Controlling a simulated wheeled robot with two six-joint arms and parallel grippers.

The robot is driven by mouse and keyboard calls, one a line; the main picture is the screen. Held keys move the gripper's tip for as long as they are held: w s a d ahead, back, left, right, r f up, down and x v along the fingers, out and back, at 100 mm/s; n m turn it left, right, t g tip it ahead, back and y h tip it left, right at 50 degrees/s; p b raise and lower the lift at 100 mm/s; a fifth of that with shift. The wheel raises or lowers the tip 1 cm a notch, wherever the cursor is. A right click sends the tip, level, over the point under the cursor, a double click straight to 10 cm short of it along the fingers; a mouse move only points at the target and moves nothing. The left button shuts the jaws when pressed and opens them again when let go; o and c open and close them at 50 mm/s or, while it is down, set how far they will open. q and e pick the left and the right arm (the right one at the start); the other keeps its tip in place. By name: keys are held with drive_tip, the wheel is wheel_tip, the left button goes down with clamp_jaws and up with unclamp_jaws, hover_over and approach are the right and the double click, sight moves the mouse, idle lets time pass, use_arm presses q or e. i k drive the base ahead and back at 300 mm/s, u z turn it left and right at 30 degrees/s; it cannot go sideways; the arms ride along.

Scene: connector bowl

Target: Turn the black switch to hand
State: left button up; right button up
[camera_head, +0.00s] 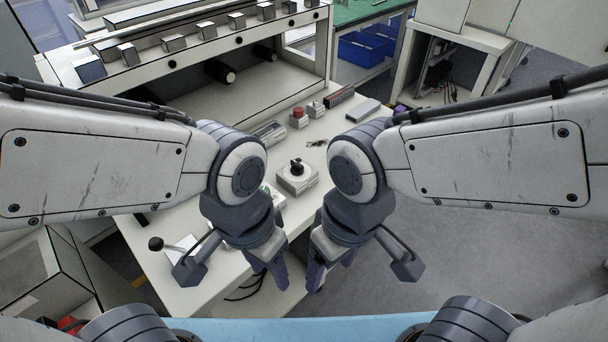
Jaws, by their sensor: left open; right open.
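The black switch (297,165) is a rotary knob on top of a small pale box (297,182) that stands on the white workbench, between my two arms. The knob's handle stands up, but its setting and any markings are too small to read. My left gripper (272,275) is open and empty, in front of the box and a little to its left in the picture, fingers pointing down. My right gripper (318,278) is open and empty, in front of the box and a little to its right. Neither gripper touches the switch.
Behind the switch stand a box with a red button (298,117), a dark row of connectors (340,97) and a grey flat box (362,109). A lever with a black ball (156,243) is at the left front. A machine with several metal blocks stands at the back left.

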sight(296, 169)
drive_tip(key=z, duration=0.05)
drive_tip(key=k, duration=0.45)
drive_tip(key=z, duration=0.75)
drive_tip(key=i, duration=0.8)
drive_tip(key=u, duration=1.6)
